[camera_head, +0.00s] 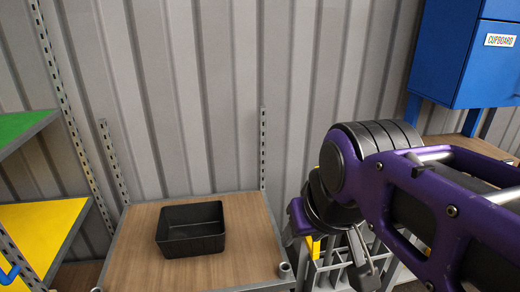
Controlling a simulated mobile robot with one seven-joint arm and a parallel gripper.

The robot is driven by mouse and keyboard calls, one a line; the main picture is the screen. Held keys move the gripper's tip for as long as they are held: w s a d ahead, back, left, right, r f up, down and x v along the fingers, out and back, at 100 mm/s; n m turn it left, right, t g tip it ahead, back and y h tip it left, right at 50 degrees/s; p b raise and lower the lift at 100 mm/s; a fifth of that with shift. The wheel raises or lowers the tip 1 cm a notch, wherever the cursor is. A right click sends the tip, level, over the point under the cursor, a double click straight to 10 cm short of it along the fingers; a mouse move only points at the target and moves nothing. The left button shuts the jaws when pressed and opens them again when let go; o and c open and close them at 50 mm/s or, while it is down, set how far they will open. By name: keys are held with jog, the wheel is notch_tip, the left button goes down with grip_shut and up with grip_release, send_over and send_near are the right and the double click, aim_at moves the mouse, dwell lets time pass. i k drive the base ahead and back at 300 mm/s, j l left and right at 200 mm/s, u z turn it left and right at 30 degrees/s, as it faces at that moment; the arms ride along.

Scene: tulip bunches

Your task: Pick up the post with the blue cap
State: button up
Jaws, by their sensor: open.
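My gripper (328,252) hangs at the lower right of the head view, pointing down, its two fingers spread apart and nothing seen between them. It is above or in front of a grey slotted rack (322,278); I cannot tell the gap. Something yellow (313,247) shows beside the fingers. No post with a blue cap can be made out. A small blue bent piece (9,275) shows at the lower left edge, cut off by the frame. My purple arm covers much of the right side.
A black open bin (190,240) stands on a wooden shelf table (140,225) left of my gripper. Shelves with a green top (22,125) and a yellow top (40,232) stand at left. A blue cupboard (450,60) is at upper right. A corrugated wall (190,90) closes the back.

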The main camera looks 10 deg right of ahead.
aim_at(377, 243)
jog(key=l+u, duration=0.4)
jog(key=l, duration=0.4)
jog(key=l+u, duration=0.2)
jog(key=l, duration=1.5)
jog(key=k+l, duration=0.7)
jog(key=l, duration=0.25)
jog(key=j, duration=0.15)
jog(key=i+j, duration=0.1)
jog(key=i, duration=0.2)
jog(key=i+j, duration=0.15)
jog(key=i, duration=0.1)
